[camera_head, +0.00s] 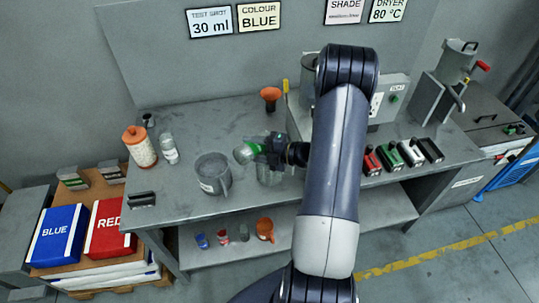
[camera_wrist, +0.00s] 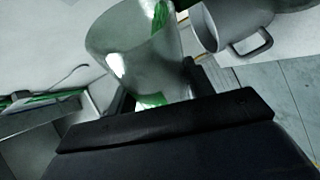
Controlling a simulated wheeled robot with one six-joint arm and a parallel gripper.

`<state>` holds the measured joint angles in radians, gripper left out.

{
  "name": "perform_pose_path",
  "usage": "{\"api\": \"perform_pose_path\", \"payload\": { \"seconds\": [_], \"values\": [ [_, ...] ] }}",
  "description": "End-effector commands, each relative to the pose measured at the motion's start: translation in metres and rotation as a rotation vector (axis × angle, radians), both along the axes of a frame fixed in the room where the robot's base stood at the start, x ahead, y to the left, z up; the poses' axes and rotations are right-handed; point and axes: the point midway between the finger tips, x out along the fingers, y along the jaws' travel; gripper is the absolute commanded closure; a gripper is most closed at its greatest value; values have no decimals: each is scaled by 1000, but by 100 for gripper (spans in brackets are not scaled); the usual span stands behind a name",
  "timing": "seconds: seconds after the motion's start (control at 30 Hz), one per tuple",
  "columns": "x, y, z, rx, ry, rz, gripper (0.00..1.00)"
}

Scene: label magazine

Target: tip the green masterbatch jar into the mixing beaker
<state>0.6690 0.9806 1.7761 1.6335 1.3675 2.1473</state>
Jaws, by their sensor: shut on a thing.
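My gripper (camera_head: 275,149) is shut on the clear jar (camera_head: 246,152), which has green in it. The jar is tipped well over, its free end pointing left toward the grey handled beaker (camera_head: 212,174). In the wrist view the jar (camera_wrist: 135,45) sits between the fingers, with green showing near its base and rim. The grey beaker with its handle also shows in the wrist view (camera_wrist: 235,22). A clear vessel (camera_head: 269,175) stands just below my gripper, partly hidden. Whether any green has left the jar cannot be told.
On the bench (camera_head: 190,118), an orange-lidded jar (camera_head: 139,146) and a clear jar (camera_head: 170,149) stand at left. An orange funnel-like piece (camera_head: 270,97) stands behind. Coloured handled blocks (camera_head: 392,157) lie at right. Small cups (camera_head: 223,237) stand on the lower shelf.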

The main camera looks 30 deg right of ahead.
Motion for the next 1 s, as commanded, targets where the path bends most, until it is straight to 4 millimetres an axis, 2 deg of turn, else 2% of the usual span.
{"api": "perform_pose_path", "payload": {
  "seconds": [0.5,1.0],
  "values": [
    [0,-1,15,41,12,0,77],
    [0,-1,14,39,12,0,77]
  ]
}}
